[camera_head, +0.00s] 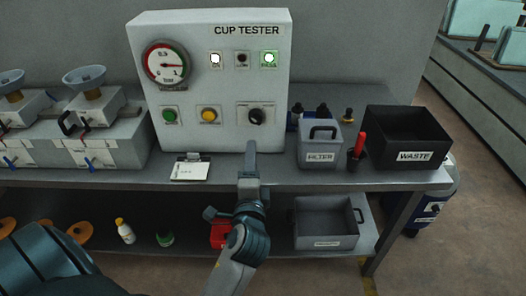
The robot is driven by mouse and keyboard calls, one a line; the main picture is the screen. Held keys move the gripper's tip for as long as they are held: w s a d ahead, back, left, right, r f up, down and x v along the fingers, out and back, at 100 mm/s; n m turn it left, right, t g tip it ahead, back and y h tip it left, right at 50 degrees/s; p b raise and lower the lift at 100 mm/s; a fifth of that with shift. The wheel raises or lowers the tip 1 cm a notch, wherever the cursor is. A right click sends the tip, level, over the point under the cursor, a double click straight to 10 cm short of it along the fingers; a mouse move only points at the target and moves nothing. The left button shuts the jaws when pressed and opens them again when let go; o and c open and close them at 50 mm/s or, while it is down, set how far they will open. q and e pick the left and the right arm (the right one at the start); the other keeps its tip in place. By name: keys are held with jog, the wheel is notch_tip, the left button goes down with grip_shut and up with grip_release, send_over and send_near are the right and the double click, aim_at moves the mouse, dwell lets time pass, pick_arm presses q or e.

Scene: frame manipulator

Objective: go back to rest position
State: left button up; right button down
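My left arm comes in from the lower left, with its dark teal links in the lower part of the head view. Its gripper (251,147) points up and away, in front of the cup tester (225,80) and over the front part of the grey bench (330,178). The fingers are seen nearly edge-on, so I cannot tell whether they are apart or together. No object shows between them. My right gripper is out of view. The cup tester has a round gauge (166,65), a lit white lamp (215,58) and a lit green lamp (269,58).
A clipboard (190,169) lies left of the gripper. To the right stand a grey filter bin (318,156), a red-handled tool (360,146) in a dark holder and a black waste bin (415,157). Below, the lower shelf holds a grey bin (325,242) and a red object (218,235).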

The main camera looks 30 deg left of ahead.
pick_arm(q)
jog(key=d+f+g+h, duration=0.2)
jog(key=d+f+h, duration=0.15)
jog(key=f, duration=1.35)
jog(key=d+f+g+h, duration=0.25)
jog(key=d+f, duration=0.25)
jog(key=f, duration=1.2)
jog(key=s+d+f+n+g+h, duration=0.15)
jog(key=s+f, duration=0.45)
jog(key=f, duration=0.7)
jog(key=s+f+n+g+h, duration=0.2)
jog(key=s+f+n+g, duration=0.25)
jog(key=s+f, duration=1.45)
jog(key=s+f+n+g, duration=0.1)
jog(key=s+f, duration=0.2)
jog(key=s, duration=0.7)
jog(key=s+a+f+n+g, duration=0.1)
jog(key=s+f+n+g, duration=0.1)
jog(key=s, duration=0.8)
jog(key=shift+s+a+f, duration=0.3)
jog(key=shift+f, duration=0.15)
